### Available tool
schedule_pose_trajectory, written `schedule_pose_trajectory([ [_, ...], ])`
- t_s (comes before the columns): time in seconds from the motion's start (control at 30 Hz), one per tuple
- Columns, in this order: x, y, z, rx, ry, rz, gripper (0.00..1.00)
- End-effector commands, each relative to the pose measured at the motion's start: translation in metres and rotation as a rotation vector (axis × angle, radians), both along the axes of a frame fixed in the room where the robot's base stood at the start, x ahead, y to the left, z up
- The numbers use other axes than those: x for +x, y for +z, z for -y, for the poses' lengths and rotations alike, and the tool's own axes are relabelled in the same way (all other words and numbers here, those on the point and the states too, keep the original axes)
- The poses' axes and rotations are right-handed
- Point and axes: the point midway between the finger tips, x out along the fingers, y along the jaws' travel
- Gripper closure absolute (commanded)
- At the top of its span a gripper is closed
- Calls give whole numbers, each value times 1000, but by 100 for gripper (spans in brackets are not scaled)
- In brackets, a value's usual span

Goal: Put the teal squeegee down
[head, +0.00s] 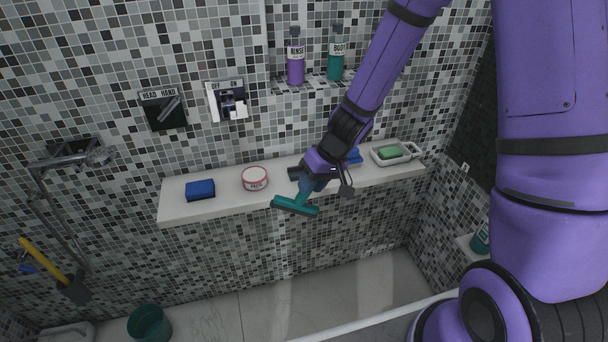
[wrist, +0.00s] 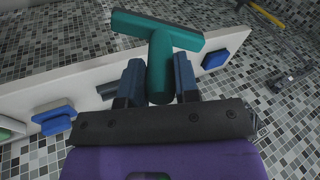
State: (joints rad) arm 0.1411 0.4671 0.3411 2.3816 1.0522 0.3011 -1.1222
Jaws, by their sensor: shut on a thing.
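The teal squeegee (head: 295,206) is held by my gripper (head: 307,180) at the front edge of the white ledge (head: 226,204). In the wrist view the squeegee (wrist: 160,40) shows its handle between the two fingers of my gripper (wrist: 159,82), with its wide head beyond the fingertips. The gripper is shut on the handle. In the head view the squeegee's head overlaps the ledge's front edge; I cannot tell if it touches the ledge. My wrist hides most of the handle there.
Bare ledge shows between sponge and tub. Bottles (head: 296,56) stand in the niche above.

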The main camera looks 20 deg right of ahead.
Motion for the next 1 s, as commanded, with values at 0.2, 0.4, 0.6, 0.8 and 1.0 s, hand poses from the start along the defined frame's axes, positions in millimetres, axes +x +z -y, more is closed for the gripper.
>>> schedule_pose_trajectory([
  [0.2, 2, -4, 12, -119, 38, -19, 90],
  [0.4, 10, -7, 25, -232, 80, -36, 90],
  [0.6, 28, -5, 35, -343, 139, -46, 90],
  [0.8, 44, 0, 38, -419, 197, -45, 90],
  [1.0, 50, 2, 38, -442, 219, -44, 90],
])
